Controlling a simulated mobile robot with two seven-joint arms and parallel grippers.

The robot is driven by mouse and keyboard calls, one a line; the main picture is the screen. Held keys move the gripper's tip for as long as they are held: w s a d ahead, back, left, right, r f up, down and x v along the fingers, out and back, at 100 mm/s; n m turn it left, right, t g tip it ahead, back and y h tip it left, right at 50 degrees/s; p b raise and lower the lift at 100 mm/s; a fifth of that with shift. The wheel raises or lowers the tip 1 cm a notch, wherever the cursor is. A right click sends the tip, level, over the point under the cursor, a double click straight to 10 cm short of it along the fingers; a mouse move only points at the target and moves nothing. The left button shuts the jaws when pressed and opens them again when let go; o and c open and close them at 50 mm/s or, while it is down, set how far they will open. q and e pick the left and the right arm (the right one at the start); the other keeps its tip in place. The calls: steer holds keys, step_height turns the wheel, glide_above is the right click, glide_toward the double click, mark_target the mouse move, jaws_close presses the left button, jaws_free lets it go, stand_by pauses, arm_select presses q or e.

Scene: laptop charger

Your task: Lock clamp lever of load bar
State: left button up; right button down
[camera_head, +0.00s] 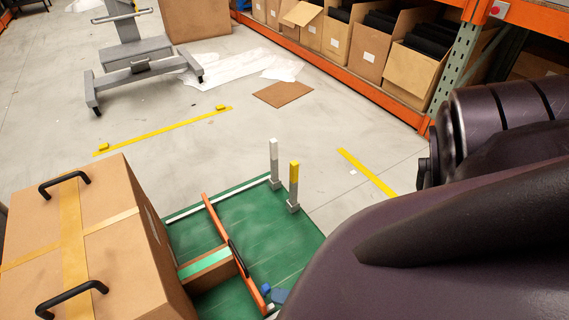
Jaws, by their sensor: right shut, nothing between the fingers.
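An orange load bar (216,229) runs across the green platform (283,222), from near its far edge down to the near edge. A small blue part (266,288) sits at the bar's near end, with a blue-grey piece (279,296) beside it. These may belong to the clamp lever; its position cannot be told. My right arm fills the lower right, just right of these parts, and covers the platform's near right corner. I cannot make out my right gripper's fingers. My left gripper is not in the picture.
A large taped cardboard box (108,218) with black handles stands at the left. A smaller box (208,267) lies against the bar. A grey post (274,160) and a yellow-topped post (294,184) rise at the platform's far corner. Shelving with cartons (357,55) stands behind; open floor lies between.

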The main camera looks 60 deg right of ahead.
steer(key=shift+w+d+r+p, duration=0.1)
steer(key=shift+w+r+p, duration=0.2)
steer(key=shift+w+r, duration=0.25)
arm_select(q)
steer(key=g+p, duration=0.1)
steer(key=p, duration=0.2)
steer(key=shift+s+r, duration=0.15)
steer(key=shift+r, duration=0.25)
arm_select(e)
steer(key=w+d+m+g, duration=0.2)
steer(key=w+m+g, duration=0.1)
steer(key=shift+w+d+r+h, duration=0.2)
steer(key=shift+h, duration=0.1)
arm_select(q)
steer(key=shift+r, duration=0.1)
arm_select(e)
steer(key=shift+w+d+r, duration=0.1)
steer(key=shift+w+r, duration=0.05)
steer(key=shift+w, duration=0.05)
steer(key=shift+s, duration=0.1)
